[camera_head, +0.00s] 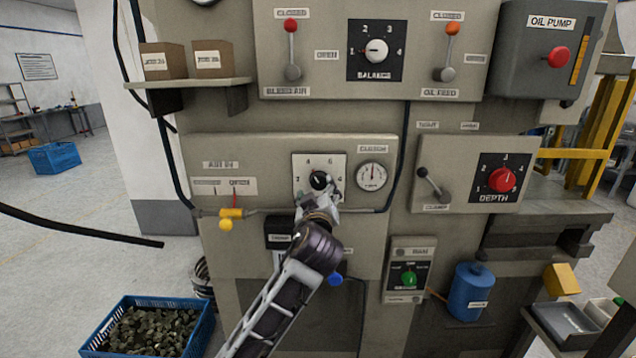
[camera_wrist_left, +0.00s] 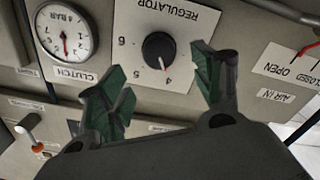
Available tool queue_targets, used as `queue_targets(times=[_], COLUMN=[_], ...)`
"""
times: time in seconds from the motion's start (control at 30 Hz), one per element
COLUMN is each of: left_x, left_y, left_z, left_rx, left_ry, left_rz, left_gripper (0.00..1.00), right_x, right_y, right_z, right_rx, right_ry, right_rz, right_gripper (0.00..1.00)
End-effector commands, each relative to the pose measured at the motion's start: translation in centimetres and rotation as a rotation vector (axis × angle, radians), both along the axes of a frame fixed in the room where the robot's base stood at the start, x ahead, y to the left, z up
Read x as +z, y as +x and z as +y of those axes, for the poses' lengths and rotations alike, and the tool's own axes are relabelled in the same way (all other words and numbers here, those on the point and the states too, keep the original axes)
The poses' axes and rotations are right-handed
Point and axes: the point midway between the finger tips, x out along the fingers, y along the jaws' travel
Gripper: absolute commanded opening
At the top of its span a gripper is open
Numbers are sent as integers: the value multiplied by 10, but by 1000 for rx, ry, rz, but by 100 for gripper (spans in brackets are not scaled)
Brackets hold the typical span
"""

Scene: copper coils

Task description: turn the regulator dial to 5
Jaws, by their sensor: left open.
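The regulator dial (camera_head: 319,180) is a small black round knob on a white plate of the machine's left panel. In the left wrist view the regulator dial (camera_wrist_left: 158,48) shows upside down, with 4, 5 and 6 readable around it. Its pale and red mark points towards the 4. My left gripper (camera_head: 322,198) is at the dial's lower side in the head view and partly covers the plate. In the wrist view my left gripper (camera_wrist_left: 160,86) is open, with its green-padded fingers on either side of the dial and apart from it. My right gripper is not in view.
A clutch gauge (camera_head: 371,176) sits right of the dial. A yellow air valve (camera_head: 231,213) on a pipe is at the left. The balance dial (camera_head: 376,50) and two levers are above. A red depth dial (camera_head: 502,179) is at the right. A blue crate (camera_head: 205,334) stands below left.

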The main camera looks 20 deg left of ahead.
Motion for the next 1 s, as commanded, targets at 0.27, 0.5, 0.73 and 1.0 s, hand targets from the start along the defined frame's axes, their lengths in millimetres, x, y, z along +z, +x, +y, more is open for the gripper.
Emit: queue_targets(times=[0.27, 0.5, 0.73, 1.0], left_x=[2, 1, 1, 0], left_y=[28, 48, 58, 59], left_z=[9, 14, 17, 17], left_rx=[1, 1, 0, 0], left_ry=[2, 3, 0, 0], left_rz=[0, 0, -1, 0], left_gripper=[67, 67, 67, 67], right_x=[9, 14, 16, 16], right_y=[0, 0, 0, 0], right_z=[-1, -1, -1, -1], right_rx=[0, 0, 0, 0], right_ry=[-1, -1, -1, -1], right_rz=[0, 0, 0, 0], right_gripper=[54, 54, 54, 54])
